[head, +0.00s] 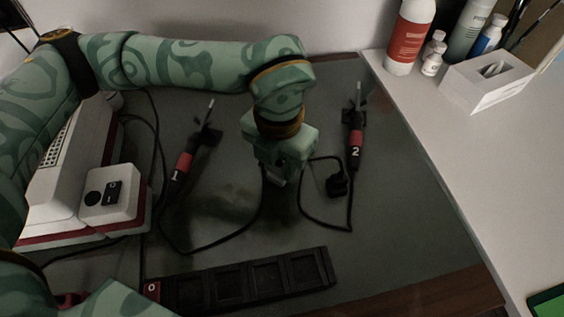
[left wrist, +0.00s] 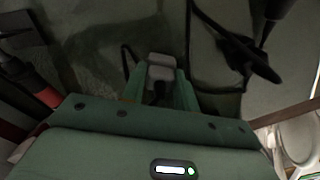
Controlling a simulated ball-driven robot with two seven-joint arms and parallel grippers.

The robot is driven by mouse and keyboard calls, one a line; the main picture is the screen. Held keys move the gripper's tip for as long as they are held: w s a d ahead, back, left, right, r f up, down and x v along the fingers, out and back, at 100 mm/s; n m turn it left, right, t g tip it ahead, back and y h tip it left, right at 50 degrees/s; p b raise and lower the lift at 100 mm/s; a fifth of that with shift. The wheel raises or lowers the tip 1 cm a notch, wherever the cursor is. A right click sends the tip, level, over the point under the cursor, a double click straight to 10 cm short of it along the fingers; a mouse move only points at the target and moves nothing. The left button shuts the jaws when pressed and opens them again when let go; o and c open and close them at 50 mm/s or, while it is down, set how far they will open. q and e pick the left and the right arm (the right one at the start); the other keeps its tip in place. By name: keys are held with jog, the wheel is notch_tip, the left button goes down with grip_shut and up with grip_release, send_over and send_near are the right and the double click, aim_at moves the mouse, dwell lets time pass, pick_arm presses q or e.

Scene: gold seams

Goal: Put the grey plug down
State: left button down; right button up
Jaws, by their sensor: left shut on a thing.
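My left gripper (head: 280,178) hangs over the dark mat in the head view, pointing down and shut on the grey plug. In the left wrist view the grey plug (left wrist: 160,70) sits between the two green fingers. In the head view the gripper hides most of the plug. A black cable runs from near the plug along the mat toward the tool marked 1 (head: 183,165). I cannot tell from these views whether the plug touches the mat. My right gripper is not in view.
A black socket strip (head: 245,283) marked 0 lies at the front. The tool marked 2 (head: 355,140) and a black plug (head: 337,184) lie right of the gripper. A white box with a switch (head: 108,200) stands left. The mat (head: 400,220) is bare at the right.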

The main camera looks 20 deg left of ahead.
aim_at(280, 164)
pick_arm(q)
jog(key=shift+s+r, duration=0.1)
jog(key=shift+r, duration=0.05)
jog(key=shift+f, duration=0.65)
jog(key=c, duration=1.1)
grip_release()
jog(key=shift+o, duration=0.2)
jog(key=shift+r, duration=0.15)
jog(key=shift+r, duration=0.4)
notch_tip(280, 164, up, 12)
jog(key=p, duration=0.5)
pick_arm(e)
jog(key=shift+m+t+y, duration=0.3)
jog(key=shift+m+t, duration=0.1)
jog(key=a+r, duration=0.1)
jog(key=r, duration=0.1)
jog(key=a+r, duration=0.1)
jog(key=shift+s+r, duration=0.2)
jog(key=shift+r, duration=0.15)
